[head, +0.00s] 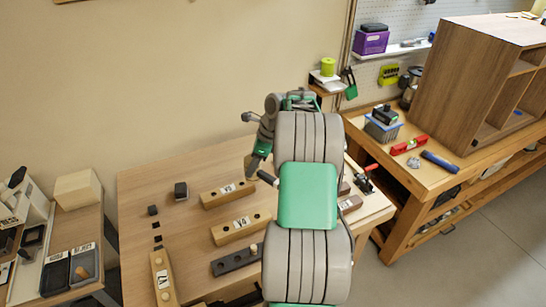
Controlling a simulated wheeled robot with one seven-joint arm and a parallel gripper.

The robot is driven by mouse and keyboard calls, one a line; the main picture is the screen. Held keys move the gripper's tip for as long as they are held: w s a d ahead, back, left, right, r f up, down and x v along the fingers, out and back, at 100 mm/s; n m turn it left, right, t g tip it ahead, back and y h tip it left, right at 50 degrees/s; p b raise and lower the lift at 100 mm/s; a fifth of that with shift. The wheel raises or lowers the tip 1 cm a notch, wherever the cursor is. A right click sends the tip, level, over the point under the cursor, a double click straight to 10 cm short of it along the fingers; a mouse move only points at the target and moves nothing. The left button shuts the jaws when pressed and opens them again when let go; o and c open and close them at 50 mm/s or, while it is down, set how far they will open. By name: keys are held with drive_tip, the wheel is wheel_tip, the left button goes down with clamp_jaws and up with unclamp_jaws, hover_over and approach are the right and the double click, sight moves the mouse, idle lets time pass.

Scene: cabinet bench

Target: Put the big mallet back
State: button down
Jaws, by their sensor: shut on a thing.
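My gripper (257,160) is over the middle of the wooden bench (150,190), beside the V3 block. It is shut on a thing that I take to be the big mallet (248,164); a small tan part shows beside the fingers. A dark, pale-tipped rod end (267,178) shows just below the fingers, partly behind my arm; I cannot tell whether it belongs to the mallet. My arm hides much of this area. The wooden V3 block (228,193) and V4 block (240,227) have holes in their tops. The V1 block (163,278) stands at the front left.
A dark grey holed block (236,260) lies in front of V4. Small dark blocks (181,191) stand at the left. Labelled trays (70,268) are on the left side table. A clamp-like tool (366,180) is right of my arm. The bench's left part has free room.

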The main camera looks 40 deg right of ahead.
drive_tip(key=s+d+f+m+t+h, duration=0.1)
drive_tip(key=d+m+h, duration=0.1)
drive_tip(key=d+m, duration=0.45)
wheel_tip(320, 180, down, 6)
drive_tip(key=d+n+b, duration=0.1)
drive_tip(key=b, duration=0.4)
drive_tip(key=shift+s+d, duration=0.15)
drive_tip(key=shift+d, duration=0.05)
drive_tip(key=shift+n, duration=0.25)
drive_tip(key=shift+p, duration=0.9)
idle(0.4)
drive_tip(key=shift+f+p, duration=0.7)
drive_tip(key=shift+f, duration=1.3)
idle(2.0)
drive_tip(key=shift+c, duration=1.8)
unclamp_jaws()
